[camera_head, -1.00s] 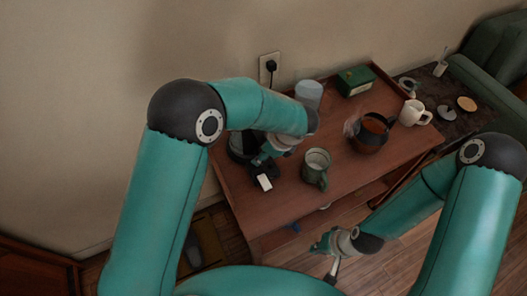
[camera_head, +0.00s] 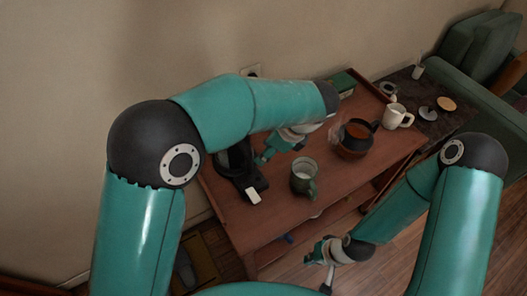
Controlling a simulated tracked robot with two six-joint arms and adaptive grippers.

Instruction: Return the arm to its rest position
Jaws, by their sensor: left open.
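My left arm (camera_head: 225,112) reaches in from the left and bends over the table. My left gripper (camera_head: 268,157) is open and empty, small in view, above the table between a black appliance (camera_head: 240,172) and a green mug (camera_head: 303,178). It is partly hidden by its own wrist. My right arm (camera_head: 455,225) is bent at the right. My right gripper (camera_head: 322,262) hangs low in front of the table, over the floor, and appears to hold nothing. Its jaw opening is too small to judge.
The wooden table (camera_head: 275,212) also holds a glass pot of brown liquid (camera_head: 356,139), a white mug (camera_head: 397,117) and a green box (camera_head: 343,80) at the back. A dark side table (camera_head: 432,88) and green armchair (camera_head: 485,60) stand right. Floor in front is open.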

